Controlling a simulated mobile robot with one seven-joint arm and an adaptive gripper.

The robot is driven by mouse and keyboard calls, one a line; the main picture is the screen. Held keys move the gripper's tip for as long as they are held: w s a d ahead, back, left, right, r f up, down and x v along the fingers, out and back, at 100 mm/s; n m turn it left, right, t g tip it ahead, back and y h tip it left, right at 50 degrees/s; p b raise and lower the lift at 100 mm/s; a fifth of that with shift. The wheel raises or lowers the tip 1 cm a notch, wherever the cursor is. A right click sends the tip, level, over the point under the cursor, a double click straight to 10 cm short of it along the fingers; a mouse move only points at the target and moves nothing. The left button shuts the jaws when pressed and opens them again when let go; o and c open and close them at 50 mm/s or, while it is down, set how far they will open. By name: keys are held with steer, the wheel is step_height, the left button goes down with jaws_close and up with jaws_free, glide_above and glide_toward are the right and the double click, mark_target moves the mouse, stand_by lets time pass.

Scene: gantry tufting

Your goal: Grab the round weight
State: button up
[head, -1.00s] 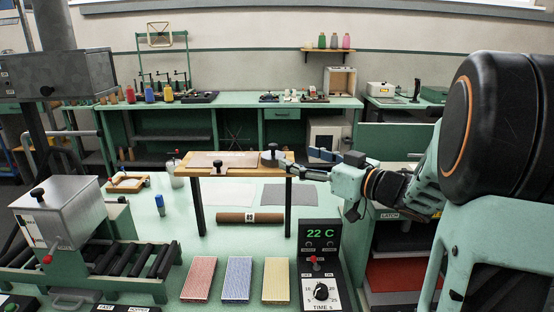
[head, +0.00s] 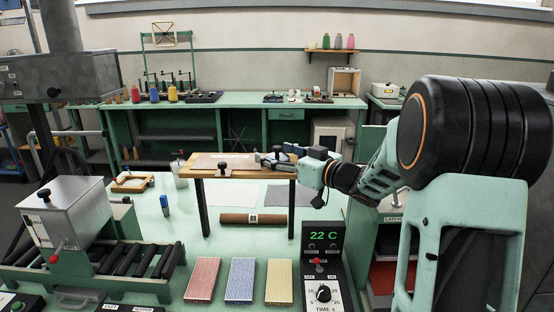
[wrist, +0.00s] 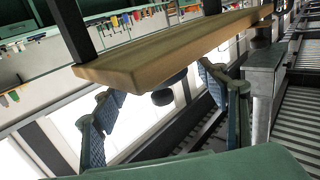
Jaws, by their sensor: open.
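The round weight (wrist: 163,97), dark with a black knob, stands at one end of a wooden board. In the wrist view, which shows the board tipped over, its knob appears in the gap between my fingers. In the head view the weight is largely hidden behind my gripper (head: 268,158), at the board's right end. My gripper (wrist: 160,100) is open, one finger on each side of the weight. Neither finger clearly touches it; the exact gap to the knob is hard to tell.
The wooden board (head: 250,173) stands on dark legs over the green table. A flat plate with a black knob (head: 222,168) lies on its left part. A brown roll (head: 253,219) lies beneath. A timer box (head: 320,262) and coloured blocks (head: 240,280) are in front.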

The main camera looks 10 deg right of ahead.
steer(key=c, duration=1.6)
steer(key=shift+r, duration=0.1)
steer(key=shift+c, duration=0.9)
steer(key=shift+r, duration=0.2)
